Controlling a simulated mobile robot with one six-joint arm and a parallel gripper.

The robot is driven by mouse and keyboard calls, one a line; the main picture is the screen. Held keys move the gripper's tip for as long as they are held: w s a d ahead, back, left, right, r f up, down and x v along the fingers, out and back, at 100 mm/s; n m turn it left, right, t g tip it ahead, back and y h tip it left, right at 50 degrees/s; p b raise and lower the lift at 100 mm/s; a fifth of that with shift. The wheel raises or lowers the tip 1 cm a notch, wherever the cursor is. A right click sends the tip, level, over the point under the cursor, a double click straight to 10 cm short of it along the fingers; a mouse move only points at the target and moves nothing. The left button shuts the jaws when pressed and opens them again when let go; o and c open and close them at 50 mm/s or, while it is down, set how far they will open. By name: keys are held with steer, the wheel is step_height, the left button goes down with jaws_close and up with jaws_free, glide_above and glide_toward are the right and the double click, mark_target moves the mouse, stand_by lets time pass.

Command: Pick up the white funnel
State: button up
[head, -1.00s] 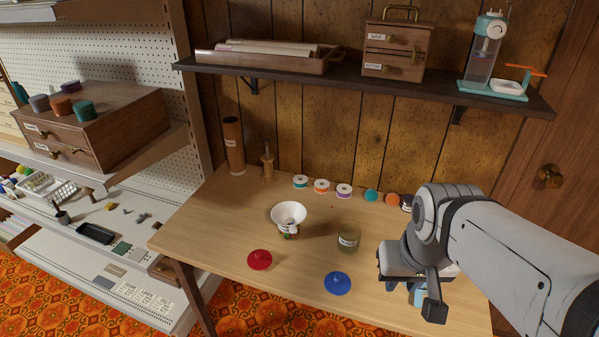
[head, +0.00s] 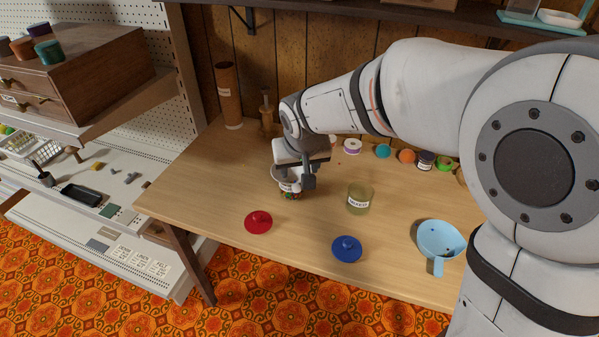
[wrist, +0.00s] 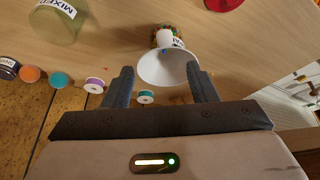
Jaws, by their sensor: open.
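The white funnel (wrist: 163,69) shows in the wrist view just past my fingertips, its wide mouth toward me. It sits on a small jar with colourful contents (wrist: 166,34). In the head view the funnel (head: 281,179) is partly hidden behind my gripper (head: 307,171), which is at its mouth from above. In the wrist view my gripper (wrist: 160,76) is open, with one finger on each side of the funnel's near rim. I cannot tell whether a finger touches it.
A labelled glass jar (head: 359,199) stands right of the funnel. Several small pots line the back. A tall brown tube (head: 228,95) stands at back left.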

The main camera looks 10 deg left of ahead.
mark_target(295, 185)
steer(key=x, duration=0.4)
steer(key=s+x, duration=0.1)
steer(key=x, duration=0.2)
steer(key=shift+a+f, duration=0.2)
steer(key=shift+c, duration=0.2)
jaws_close()
